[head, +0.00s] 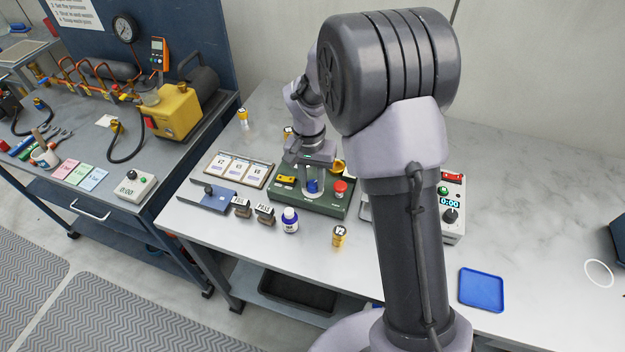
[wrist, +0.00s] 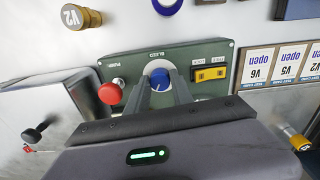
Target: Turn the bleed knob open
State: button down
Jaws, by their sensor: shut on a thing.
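The bleed knob (wrist: 160,77) is a blue round knob in a pale ring, under the word BLEED on a green panel (wrist: 210,58) in the wrist view. In the head view the knob (head: 313,186) shows at the middle of the green box (head: 290,200). My gripper (wrist: 162,85) points down at the panel, with its two fingers on either side of the knob, shut on it. The fingers hide parts of the knob's sides, and I cannot read its setting. In the head view my gripper (head: 314,178) is partly hard to make out against the box.
A red button (wrist: 110,93) and a yellow switch (wrist: 211,74) flank the knob.

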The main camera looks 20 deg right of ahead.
aim_at(311, 181)
jog(key=m+b, duration=0.1)
jog(key=m, duration=0.4)
jog(key=shift+m, duration=0.3)
jog(key=m+b, duration=0.1)
jog(key=m, duration=0.4)
jog(key=shift+w, duration=0.1)
jog(key=shift+m, duration=0.4)
jog(key=c, duration=1.1)
grip_release()
notch_tip(311, 181, up, 18)
jog(key=p, duration=0.6)
jog(key=shift+w+f+p, duration=0.25)
jog(key=shift+w+p, duration=0.05)
jog(key=shift+w, duration=0.05)
